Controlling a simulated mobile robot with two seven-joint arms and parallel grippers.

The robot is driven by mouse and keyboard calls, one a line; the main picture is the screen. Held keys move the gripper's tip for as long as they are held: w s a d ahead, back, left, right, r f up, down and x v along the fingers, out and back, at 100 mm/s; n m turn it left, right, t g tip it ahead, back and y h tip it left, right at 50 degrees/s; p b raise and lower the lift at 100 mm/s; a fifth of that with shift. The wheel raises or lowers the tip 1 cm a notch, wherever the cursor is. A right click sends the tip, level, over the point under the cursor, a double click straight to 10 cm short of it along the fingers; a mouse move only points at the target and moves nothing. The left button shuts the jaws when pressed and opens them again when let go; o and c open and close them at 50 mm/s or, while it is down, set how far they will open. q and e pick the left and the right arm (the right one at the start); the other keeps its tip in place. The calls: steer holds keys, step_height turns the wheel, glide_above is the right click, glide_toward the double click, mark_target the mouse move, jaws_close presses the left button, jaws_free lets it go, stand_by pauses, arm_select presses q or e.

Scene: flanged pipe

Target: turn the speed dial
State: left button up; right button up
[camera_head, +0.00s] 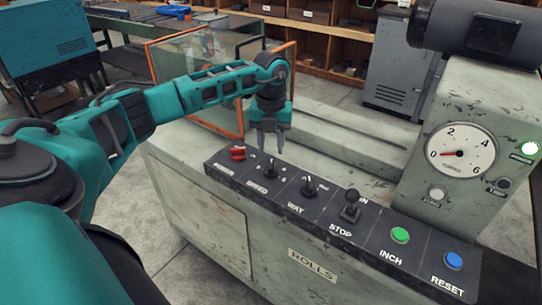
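The speed dial (270,170) is a small black knob above the label SPEED, on the dark sloping control panel of the machine. My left gripper (271,148) points down just above the dial. Its two fingers are apart, one to each side of the dial's top as seen here. Whether either fingertip touches the dial cannot be told. My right gripper is out of view.
Left of the dial is a red control (237,153). To its right are the WAY dial (309,186), a black lever (351,206), a green INCH button (400,235) and a blue RESET button (454,261). The gauge (460,150) needle points near 0. An orange-framed guard (183,58) stands behind my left arm.

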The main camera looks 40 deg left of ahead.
mark_target(270, 164)
arm_select(q)
step_height(270, 164, up, 7)
stand_by(0.3)
steer(key=shift+s, duration=0.1)
stand_by(0.4)
